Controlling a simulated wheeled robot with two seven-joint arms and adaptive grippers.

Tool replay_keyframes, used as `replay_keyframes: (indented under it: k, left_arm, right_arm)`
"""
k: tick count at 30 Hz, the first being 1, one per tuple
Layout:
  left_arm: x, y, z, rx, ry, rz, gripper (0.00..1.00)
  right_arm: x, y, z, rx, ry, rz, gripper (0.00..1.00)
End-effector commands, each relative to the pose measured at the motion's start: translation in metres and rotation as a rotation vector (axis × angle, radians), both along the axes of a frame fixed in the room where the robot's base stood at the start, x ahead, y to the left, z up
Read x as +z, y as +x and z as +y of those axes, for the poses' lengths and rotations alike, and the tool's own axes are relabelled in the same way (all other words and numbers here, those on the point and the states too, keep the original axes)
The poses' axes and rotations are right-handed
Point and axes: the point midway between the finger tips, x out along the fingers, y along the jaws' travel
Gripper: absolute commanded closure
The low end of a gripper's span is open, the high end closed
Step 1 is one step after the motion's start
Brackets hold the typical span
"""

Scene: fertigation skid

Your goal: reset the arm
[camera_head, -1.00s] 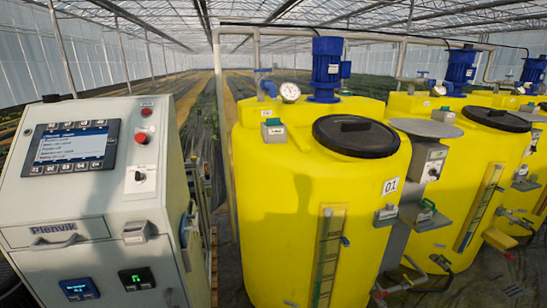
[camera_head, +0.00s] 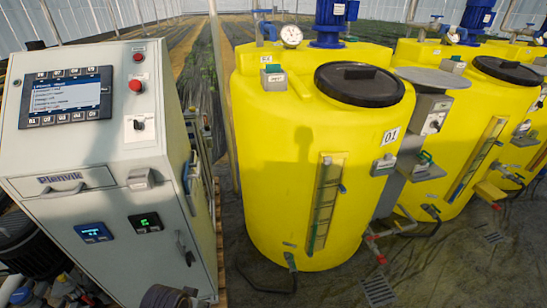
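Neither of my grippers can be made out in the head view, and no arm of mine clearly shows. A dark rounded part (camera_head: 166,297) pokes in at the bottom edge, and I cannot tell what it is. The grey control cabinet (camera_head: 95,160) stands at the left with a lit screen (camera_head: 66,95), a red button (camera_head: 135,86) and a black knob (camera_head: 138,125). The yellow tank marked 01 (camera_head: 275,165) stands upright in the middle with its black lid (camera_head: 359,84) on.
More yellow tanks (camera_head: 470,125) stand in a row at the right. A grey stand with a round top (camera_head: 432,78) is between the tanks. A dark pump (camera_head: 30,250) and pipes sit low at the left. Dark floor (camera_head: 330,290) is open in front of the tanks.

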Motion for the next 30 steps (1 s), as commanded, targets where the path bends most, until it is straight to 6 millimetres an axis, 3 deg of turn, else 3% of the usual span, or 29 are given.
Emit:
replay_keyframes:
  k: [16, 30]
  left_arm:
    - [-0.138, 0.002, -0.001, -0.007, 0.004, 0.046, 0.71]
    - [-0.255, -0.029, 0.004, -0.015, 0.009, 0.086, 0.71]
  right_arm:
    - [0.0, 0.0, 0.0, 0.0, 0.0, 0.0, 0.6]
    - [0.0, 0.0, 0.0, 0.0, 0.0, 0.0, 0.6]
